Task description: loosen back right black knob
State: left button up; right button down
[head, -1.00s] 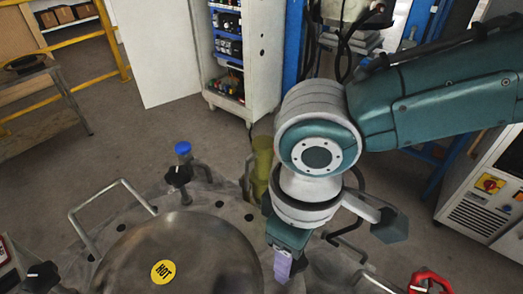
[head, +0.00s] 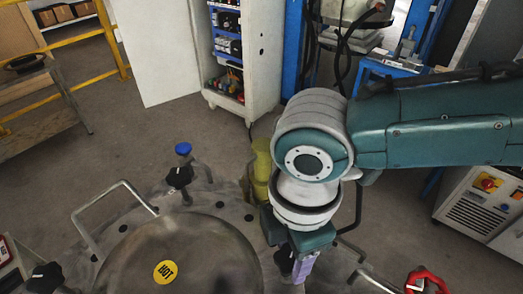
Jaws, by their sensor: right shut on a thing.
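My right gripper (head: 294,264) comes down from the upper right, over the right rim of the round metal vessel. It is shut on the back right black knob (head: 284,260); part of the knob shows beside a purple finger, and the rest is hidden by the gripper. Another black knob (head: 179,176) stands at the back left of the rim, and one more (head: 45,277) is at the lower left. My left gripper is not in view.
The vessel lid (head: 200,250) bears a yellow HOT sticker (head: 165,272). A metal handle (head: 105,215) rises at the left rim. A blue cap (head: 183,148) and a yellow cylinder (head: 262,165) stand behind. A red clamp (head: 425,280) is at the lower right.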

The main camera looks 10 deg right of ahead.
jog(key=n, duration=0.6)
jog(key=shift+a, duration=0.1)
jog(key=shift+n, duration=0.4)
jog(key=shift+c, duration=1.3)
grip_release()
notch_tip(320, 180, up, 10)
jog(key=p, duration=0.1)
